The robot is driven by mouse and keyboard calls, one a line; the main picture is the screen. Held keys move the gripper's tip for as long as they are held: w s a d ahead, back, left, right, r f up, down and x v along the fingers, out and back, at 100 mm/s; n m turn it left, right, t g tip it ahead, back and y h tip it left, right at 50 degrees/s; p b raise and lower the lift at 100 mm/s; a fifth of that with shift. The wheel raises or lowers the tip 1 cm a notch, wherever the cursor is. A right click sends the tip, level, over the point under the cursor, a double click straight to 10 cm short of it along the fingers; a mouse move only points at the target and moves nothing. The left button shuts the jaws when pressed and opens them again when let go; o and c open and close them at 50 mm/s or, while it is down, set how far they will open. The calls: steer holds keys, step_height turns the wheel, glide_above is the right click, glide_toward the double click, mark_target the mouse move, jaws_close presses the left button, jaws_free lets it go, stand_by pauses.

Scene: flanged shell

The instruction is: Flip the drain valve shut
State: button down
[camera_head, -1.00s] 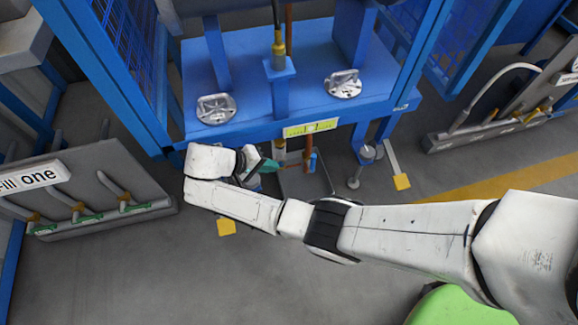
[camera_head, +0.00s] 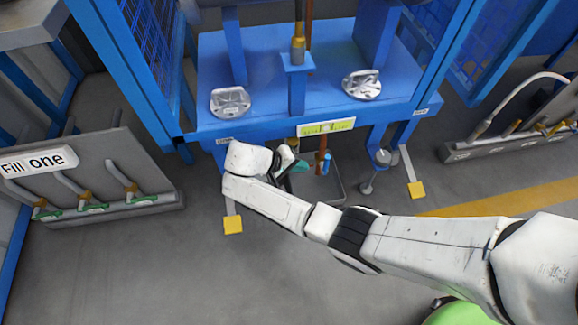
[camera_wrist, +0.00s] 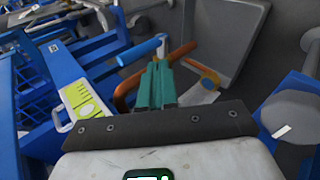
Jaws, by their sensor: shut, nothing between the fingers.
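A copper pipe (camera_head: 323,150) hangs below the front edge of the blue bench, with a small blue handle (camera_head: 327,163) beside it. In the wrist view the blue handle (camera_wrist: 138,53) lies just beyond and left of my fingertips, and the bent copper pipe (camera_wrist: 122,92) runs behind them. My gripper's teal fingers (camera_wrist: 156,84) are shut and empty. In the head view my gripper (camera_head: 301,166) is left of the pipe, partly hidden by my white wrist. I cannot tell whether the fingers touch the handle or pipe.
A grey tray (camera_head: 338,192) lies on the floor under the pipe. The blue bench (camera_head: 255,120) stands above, with a yellow-green label (camera_head: 326,127) on its edge. A bench leg with a round foot (camera_head: 367,187) stands to the right.

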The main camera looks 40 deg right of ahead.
mark_target(325, 162)
steer(key=d, duration=0.1)
steer(key=s+d, duration=0.1)
steer(key=d, duration=0.1)
steer(key=s+d+f+b, duration=0.1)
steer(key=shift+d, duration=0.4)
